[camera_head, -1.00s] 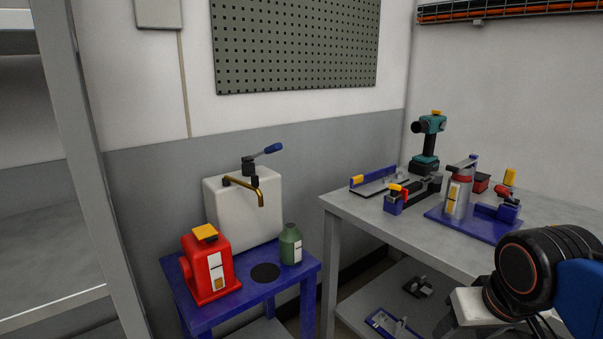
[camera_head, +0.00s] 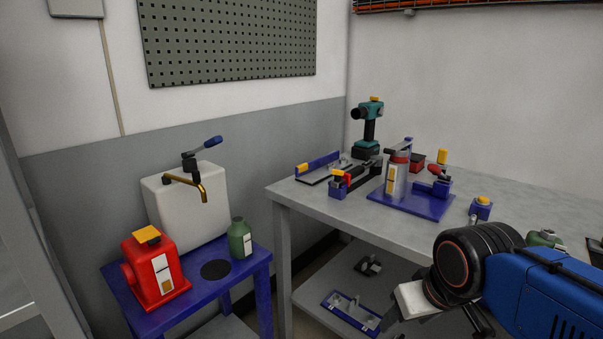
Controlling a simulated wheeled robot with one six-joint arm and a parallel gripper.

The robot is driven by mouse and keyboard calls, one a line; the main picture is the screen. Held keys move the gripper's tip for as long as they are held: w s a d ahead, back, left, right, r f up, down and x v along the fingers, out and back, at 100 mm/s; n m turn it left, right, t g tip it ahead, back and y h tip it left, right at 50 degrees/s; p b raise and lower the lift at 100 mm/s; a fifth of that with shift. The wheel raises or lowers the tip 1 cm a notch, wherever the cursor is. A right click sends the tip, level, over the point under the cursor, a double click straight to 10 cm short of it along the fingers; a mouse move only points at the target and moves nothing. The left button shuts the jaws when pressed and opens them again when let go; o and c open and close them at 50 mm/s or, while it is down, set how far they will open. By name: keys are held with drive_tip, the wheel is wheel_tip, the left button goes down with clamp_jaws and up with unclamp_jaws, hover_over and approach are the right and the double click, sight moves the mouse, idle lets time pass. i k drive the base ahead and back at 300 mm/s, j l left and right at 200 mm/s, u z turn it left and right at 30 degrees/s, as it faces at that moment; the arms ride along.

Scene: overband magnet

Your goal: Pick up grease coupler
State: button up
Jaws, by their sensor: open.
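I cannot tell for certain which item is the grease coupler. A small red and dark fitting (camera_head: 436,171) sits on the right of a blue stand (camera_head: 412,205) on the grey bench; it may be the coupler, but it is too small to tell. A silver canister with a red collar (camera_head: 397,177) stands upright on the same stand. My gripper (camera_head: 412,303) is partly in view at the lower right, below the black wrist joint of my blue arm. It is open, in front of the bench and apart from the items on it.
The grey bench (camera_head: 350,215) also bears a teal drill (camera_head: 368,125), a blue-and-yellow rail tray (camera_head: 318,168) and a blue box with a yellow button (camera_head: 481,208). A lower shelf (camera_head: 330,285) holds small parts. A blue table (camera_head: 240,270) carries a red can (camera_head: 155,270) and a green bottle (camera_head: 240,238).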

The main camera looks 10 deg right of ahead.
sight(472, 220)
drive_tip(key=k+z, duration=0.45)
drive_tip(key=z, duration=0.25)
